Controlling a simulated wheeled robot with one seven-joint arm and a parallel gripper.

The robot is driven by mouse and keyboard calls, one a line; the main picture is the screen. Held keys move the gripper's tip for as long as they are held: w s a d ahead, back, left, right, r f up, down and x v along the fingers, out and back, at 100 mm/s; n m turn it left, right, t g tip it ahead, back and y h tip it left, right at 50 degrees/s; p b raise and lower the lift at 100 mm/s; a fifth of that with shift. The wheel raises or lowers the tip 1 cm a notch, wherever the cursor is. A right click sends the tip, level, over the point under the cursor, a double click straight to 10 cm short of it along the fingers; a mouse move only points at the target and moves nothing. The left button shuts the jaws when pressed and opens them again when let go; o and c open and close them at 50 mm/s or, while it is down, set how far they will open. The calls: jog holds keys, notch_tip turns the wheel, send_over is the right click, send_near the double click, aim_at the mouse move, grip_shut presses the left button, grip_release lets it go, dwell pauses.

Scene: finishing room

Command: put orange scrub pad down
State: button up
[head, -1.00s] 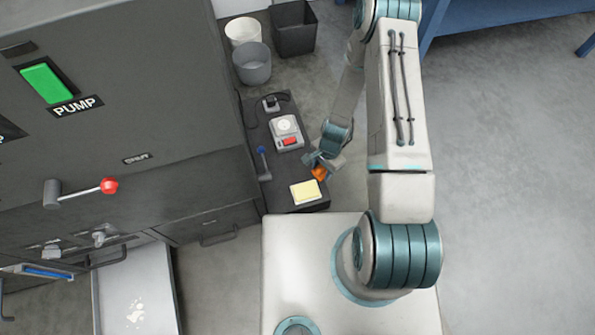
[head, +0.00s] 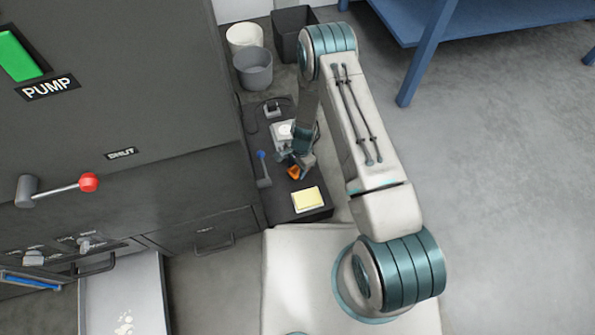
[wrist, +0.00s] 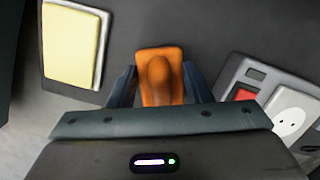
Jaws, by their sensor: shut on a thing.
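The orange scrub pad (wrist: 158,62) is between the fingers of my gripper (wrist: 158,90) in the wrist view, with a rounded grip on its top. In the head view the orange scrub pad (head: 294,172) shows just below my gripper (head: 297,164), over the dark bench top (head: 284,211). My gripper is shut on it. I cannot tell whether the pad touches the bench top.
A yellow pad on a white base (head: 307,198) lies near the bench's front end. A blue-tipped lever (head: 263,168) stands left of my gripper. A white device with a red switch (wrist: 270,100) sits behind it. Two bins (head: 253,68) and a black bin (head: 291,32) stand beyond.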

jog(key=shift+f, duration=0.85)
jog(key=shift+f, duration=0.1)
jog(key=o, duration=1)
